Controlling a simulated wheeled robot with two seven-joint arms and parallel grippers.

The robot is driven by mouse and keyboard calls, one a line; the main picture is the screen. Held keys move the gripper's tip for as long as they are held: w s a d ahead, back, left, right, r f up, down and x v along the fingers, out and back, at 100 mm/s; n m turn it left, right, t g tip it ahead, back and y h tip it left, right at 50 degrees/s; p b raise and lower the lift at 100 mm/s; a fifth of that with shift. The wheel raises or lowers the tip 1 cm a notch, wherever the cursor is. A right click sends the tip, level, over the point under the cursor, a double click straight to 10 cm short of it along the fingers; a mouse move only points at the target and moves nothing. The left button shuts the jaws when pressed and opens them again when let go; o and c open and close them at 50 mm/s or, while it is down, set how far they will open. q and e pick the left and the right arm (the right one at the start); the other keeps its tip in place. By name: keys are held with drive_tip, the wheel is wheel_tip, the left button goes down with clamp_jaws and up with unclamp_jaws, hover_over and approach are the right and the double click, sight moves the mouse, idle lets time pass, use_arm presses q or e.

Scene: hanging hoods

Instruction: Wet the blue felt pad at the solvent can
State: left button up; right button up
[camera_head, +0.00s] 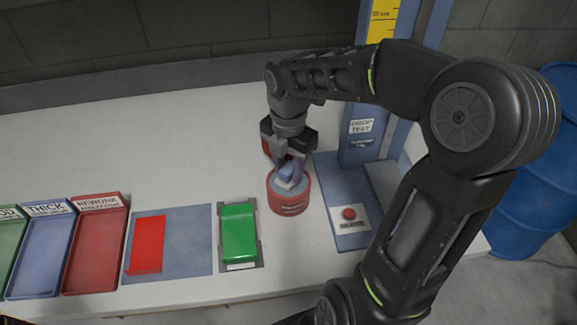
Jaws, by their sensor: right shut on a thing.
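The solvent can (290,203) is a round red can with a pale top, standing near the middle of the white table. My right gripper (288,172) reaches down over it from behind and is shut on the blue felt pad (286,174). The pad is at the can's top and appears to touch it, but the fingers partly hide the contact. My left gripper is not in view.
A green block (239,232) lies on a grey plate left of the can. A red sheet (147,245) lies on a blue-grey mat (190,240). Labelled red (97,245), blue and green trays stand at left. A blue barrel (540,190) stands beyond.

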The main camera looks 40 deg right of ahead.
sight(289, 168)
drive_tip(key=shift+f, duration=0.35)
idle(0.9)
drive_tip(key=shift+s+f, duration=0.1)
drive_tip(key=shift+f, duration=0.05)
idle(1.3)
wheel_tip(289, 168, up, 7)
drive_tip(key=p, duration=0.6)
idle(1.0)
